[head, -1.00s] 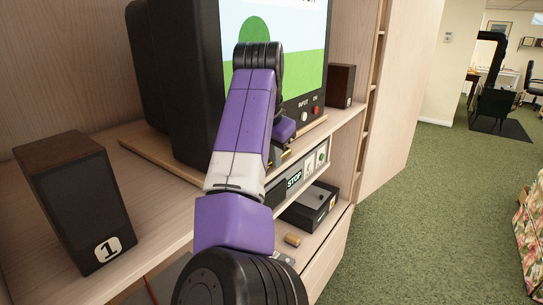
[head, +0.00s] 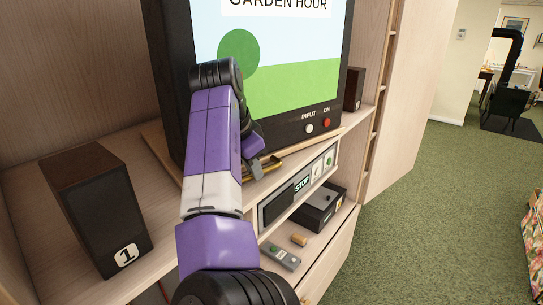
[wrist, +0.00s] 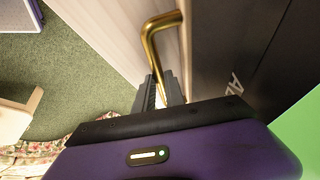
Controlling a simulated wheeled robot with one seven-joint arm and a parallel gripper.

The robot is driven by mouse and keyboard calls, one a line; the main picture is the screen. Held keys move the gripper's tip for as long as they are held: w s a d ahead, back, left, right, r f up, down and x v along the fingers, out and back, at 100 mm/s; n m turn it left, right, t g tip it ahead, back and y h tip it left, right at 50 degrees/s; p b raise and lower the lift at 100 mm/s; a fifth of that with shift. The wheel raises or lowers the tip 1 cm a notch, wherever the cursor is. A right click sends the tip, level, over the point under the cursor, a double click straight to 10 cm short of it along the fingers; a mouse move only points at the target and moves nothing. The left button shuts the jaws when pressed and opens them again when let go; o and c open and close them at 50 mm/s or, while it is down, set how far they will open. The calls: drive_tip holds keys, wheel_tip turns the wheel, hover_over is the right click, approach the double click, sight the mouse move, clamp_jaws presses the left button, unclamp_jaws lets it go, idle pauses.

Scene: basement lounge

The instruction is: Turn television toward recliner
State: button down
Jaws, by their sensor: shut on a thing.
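The black television (head: 275,142) stands on a flat wooden board (head: 318,140) on the cabinet shelf. Its screen (head: 300,85) shows a green and blue picture and faces right and toward my head camera. My gripper (head: 262,168) is below the screen's front, shut on a brass handle (head: 270,160) at the board's front edge. In the wrist view the bent brass handle (wrist: 160,25) runs down between my gripper's fingers (wrist: 158,95), beside the dark television front. A floral upholstered seat (head: 534,235), perhaps the recliner, shows only partly at the right edge.
A speaker marked 1 (head: 100,215) stands left of the television; another speaker (head: 354,88) stands right. Below are a deck reading STOP (head: 300,186), a black box (head: 318,210), a remote (head: 281,256) and a small tan block (head: 300,239). Green carpet (head: 430,210) lies clear at right.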

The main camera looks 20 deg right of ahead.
drive_tip(key=shift+w+a+m+p, duration=0.15)
drive_tip(key=shift+a+m+p, duration=0.25)
drive_tip(key=shift+a, duration=0.5)
drive_tip(key=shift+w+a+m+p, duration=0.1)
drive_tip(key=shift+a+m+p, duration=0.25)
drive_tip(key=shift+a, duration=0.55)
drive_tip(key=c, duration=1.4)
unclamp_jaws()
drive_tip(key=shift+a, duration=0.15)
drive_tip(key=shift+b+v, duration=0.9)
drive_tip(key=shift+v, duration=2.95)
drive_tip(key=shift+w, duration=0.1)
